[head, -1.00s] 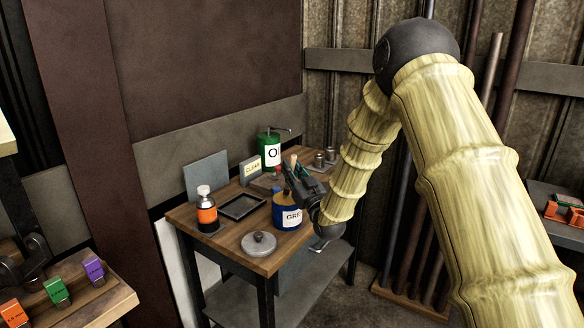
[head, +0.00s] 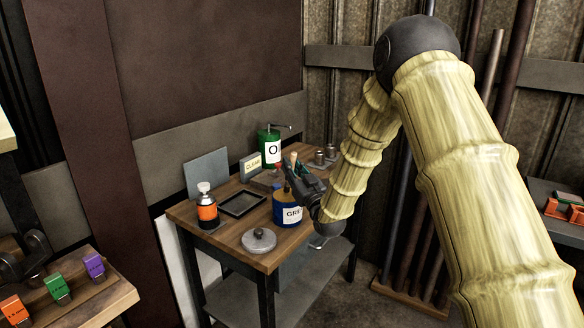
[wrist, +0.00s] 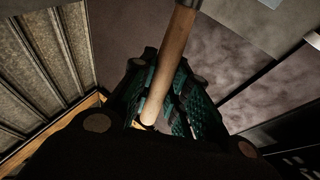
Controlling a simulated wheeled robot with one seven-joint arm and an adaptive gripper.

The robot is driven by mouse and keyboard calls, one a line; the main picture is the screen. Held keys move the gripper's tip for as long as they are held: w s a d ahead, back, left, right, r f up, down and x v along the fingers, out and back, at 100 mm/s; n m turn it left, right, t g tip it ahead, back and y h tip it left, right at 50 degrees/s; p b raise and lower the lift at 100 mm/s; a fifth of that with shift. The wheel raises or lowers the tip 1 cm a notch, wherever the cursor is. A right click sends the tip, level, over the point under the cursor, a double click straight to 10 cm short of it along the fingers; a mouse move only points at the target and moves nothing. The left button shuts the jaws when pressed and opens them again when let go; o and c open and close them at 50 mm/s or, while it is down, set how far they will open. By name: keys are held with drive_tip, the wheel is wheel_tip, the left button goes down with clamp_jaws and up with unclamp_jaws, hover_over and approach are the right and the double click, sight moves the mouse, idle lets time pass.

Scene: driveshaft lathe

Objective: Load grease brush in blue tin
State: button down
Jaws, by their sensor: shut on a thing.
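The blue tin (head: 280,213) stands on the wooden bench, with a white label that reads "GRE". Its top is partly hidden by my gripper. My gripper (head: 290,178) is directly over the tin and shut on the grease brush, whose wooden handle (head: 293,158) sticks up above the fingers. In the wrist view the handle (wrist: 170,68) runs up from between the teal finger pads of my gripper (wrist: 158,105). The bristle end is hidden, so I cannot tell whether it is inside the tin. A grey round lid (head: 258,241) with a knob lies in front of the tin.
On the bench (head: 230,247) are an orange bottle (head: 207,212), a black shallow tray (head: 242,204), a green oil can (head: 268,150), a "CLEAN" sign (head: 251,166) and small metal cylinders (head: 324,156). The bench's front left has some bare wood.

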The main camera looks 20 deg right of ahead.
drive_tip(key=shift+f+b, duration=0.35)
drive_tip(key=shift+f, duration=0.15)
idle(1.0)
drive_tip(key=shift+r, duration=0.15)
drive_tip(key=shift+r+p, duration=1.35)
drive_tip(key=shift+r, duration=2.1)
drive_tip(key=shift+d+f, duration=0.1)
